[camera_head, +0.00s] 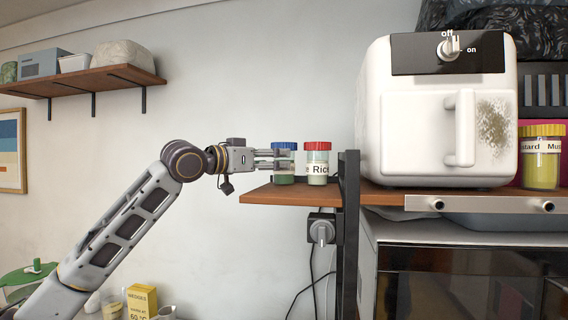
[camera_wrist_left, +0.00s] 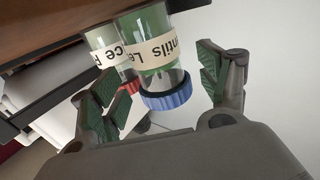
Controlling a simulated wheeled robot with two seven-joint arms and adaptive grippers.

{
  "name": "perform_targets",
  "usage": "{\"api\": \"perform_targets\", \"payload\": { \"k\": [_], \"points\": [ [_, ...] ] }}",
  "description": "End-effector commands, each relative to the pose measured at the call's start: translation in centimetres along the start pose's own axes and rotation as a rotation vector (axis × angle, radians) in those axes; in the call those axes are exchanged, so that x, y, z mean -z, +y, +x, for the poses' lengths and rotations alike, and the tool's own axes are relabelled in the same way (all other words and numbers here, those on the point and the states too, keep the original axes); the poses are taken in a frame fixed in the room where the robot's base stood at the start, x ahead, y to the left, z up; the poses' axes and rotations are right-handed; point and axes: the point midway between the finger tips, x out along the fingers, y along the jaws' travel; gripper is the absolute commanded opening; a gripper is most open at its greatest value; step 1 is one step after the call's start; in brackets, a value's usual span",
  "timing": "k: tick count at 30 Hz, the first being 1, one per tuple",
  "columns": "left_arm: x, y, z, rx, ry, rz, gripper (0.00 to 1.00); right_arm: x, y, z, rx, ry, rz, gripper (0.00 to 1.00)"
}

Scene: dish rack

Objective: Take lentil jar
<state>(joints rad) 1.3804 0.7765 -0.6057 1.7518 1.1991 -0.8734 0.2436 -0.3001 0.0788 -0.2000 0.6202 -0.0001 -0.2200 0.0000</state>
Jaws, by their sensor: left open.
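The lentil jar (camera_head: 285,175) has a blue lid and green contents and stands upright near the left end of the wooden shelf. In the left wrist view the lentil jar (camera_wrist_left: 157,55) appears upside down, with its "Lentils" label readable. My left gripper (camera_head: 275,160) is at the jar, partly covering its middle in the head view. In the left wrist view my left gripper (camera_wrist_left: 160,85) is open, with one finger to each side of the jar and visible gaps. My right gripper is not in view.
A rice jar (camera_head: 317,163) with a red lid stands close to the right of the lentil jar on the shelf (camera_head: 290,197). A black upright post (camera_head: 349,210) and a white air fryer (camera_head: 412,125) are further right. The wall side to the left is free.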

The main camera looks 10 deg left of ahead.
Motion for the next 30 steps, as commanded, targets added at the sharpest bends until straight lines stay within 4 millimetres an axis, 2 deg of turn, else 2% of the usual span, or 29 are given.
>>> {"api": "perform_targets", "payload": {
  "k": [13, 29, 30],
  "points": [
    [0.3, 0.1, 3.9, 0.000, 0.000, -0.001, 0.76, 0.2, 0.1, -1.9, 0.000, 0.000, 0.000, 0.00],
    [0.2, 0.1, 4.2, 0.001, 0.000, -0.001, 0.76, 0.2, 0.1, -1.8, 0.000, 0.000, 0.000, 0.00],
    [0.2, 0.1, 4.2, 0.001, 0.000, -0.001, 0.72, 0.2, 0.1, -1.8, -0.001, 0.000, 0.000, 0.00]
  ]
}}
